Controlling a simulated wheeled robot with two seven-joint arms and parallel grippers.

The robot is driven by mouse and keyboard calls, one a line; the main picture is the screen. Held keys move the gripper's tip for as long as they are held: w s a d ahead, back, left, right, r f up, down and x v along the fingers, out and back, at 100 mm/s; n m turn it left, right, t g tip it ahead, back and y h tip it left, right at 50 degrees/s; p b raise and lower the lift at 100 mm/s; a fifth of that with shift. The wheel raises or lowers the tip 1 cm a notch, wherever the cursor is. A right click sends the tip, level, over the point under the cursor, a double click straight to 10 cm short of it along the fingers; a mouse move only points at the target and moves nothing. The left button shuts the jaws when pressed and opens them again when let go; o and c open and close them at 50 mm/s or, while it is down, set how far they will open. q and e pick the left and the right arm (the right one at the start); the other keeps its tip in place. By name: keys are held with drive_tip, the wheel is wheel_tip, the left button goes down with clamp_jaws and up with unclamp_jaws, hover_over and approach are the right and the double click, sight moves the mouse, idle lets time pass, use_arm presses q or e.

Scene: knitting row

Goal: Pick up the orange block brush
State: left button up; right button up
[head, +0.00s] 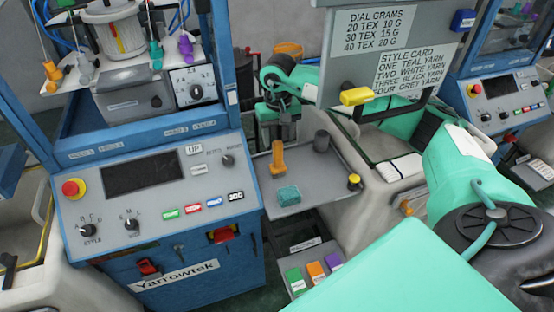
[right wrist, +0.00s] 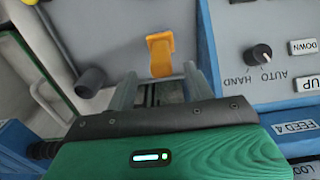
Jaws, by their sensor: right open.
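The orange block brush (head: 278,160) lies on a small grey tray (head: 315,185) between the blue machine and the pale machine body. My right gripper (head: 279,136) hangs just beyond the brush's far end in the head view. In the right wrist view the brush (right wrist: 160,55) shows whole, a little ahead of the gap between the two spread fingers (right wrist: 160,85). The fingers are apart with nothing between them. I cannot tell whether they touch the brush. My left gripper is not in view.
A teal block (head: 289,195), a dark cylinder (head: 321,141) and a yellow-topped dark piece (head: 354,182) share the tray. The blue control panel (head: 150,190) stands close on the left. A grey sign board (head: 385,50) rises at the right. The tray's middle is clear.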

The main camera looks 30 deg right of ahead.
sight(278, 155)
wheel_tip(278, 155, down, 3)
drive_tip(key=shift+r+p, duration=0.15)
drive_tip(key=shift+p, duration=0.15)
drive_tip(key=shift+f+p, duration=0.55)
drive_tip(key=shift+p, duration=0.05)
wheel_tip(278, 155, down, 3)
drive_tip(key=shift+f+p, duration=0.1)
drive_tip(key=shift+p, duration=0.85)
drive_tip(key=shift+w+f, duration=0.1)
drive_tip(key=shift+f, duration=0.45)
drive_tip(key=c, duration=1.1)
